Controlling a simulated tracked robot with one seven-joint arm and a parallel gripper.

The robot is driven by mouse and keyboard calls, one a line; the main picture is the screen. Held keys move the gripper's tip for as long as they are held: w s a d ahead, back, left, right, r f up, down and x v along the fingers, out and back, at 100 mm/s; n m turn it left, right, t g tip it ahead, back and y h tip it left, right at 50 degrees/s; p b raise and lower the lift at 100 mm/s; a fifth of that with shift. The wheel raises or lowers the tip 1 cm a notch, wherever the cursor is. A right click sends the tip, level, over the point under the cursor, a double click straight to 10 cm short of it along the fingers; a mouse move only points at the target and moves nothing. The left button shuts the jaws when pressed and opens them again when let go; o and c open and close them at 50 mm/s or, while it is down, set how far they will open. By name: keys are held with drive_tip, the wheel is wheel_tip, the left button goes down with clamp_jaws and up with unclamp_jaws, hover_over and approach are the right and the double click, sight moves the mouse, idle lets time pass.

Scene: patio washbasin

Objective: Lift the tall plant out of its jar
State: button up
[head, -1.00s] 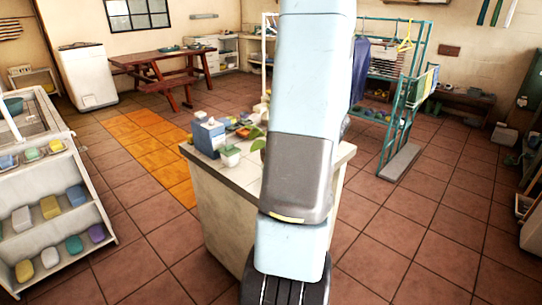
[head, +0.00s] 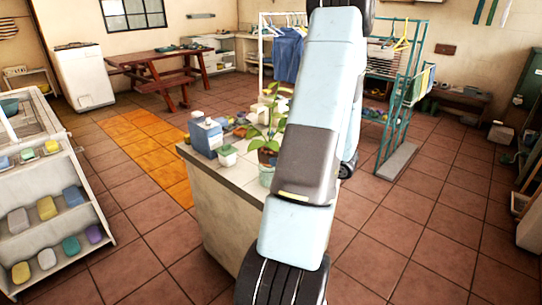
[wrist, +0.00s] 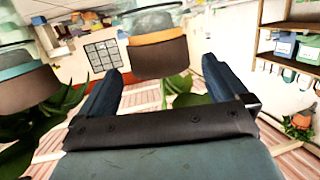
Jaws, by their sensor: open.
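In the head view a tall leafy plant (head: 272,122) stands in a brown pot seated in a pale green jar (head: 267,177) on the counter. My arm covers part of its right side. In the wrist view my gripper (wrist: 160,66) is open and empty, its two dark blue fingers spread. A brown pot in an orange-rimmed jar (wrist: 158,37) shows in the gap between them. A brown pot (wrist: 27,88) in a teal-rimmed jar is at the left, outside the fingers. Large leaves show around both pots; I cannot tell whose each is. The head view hides my gripper.
The counter (head: 235,178) also carries a blue box (head: 206,136), a small white-and-green pot (head: 228,155) and several small items. A shelf with soaps (head: 50,215) stands at left, a teal drying rack (head: 400,100) at right.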

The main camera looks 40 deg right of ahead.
sight(269, 153)
drive_tip(key=shift+x, duration=3.45)
drive_tip(key=shift+d, duration=0.2)
drive_tip(key=shift+c, duration=0.4)
drive_tip(key=c, duration=0.8)
drive_tip(key=shift+r, duration=0.1)
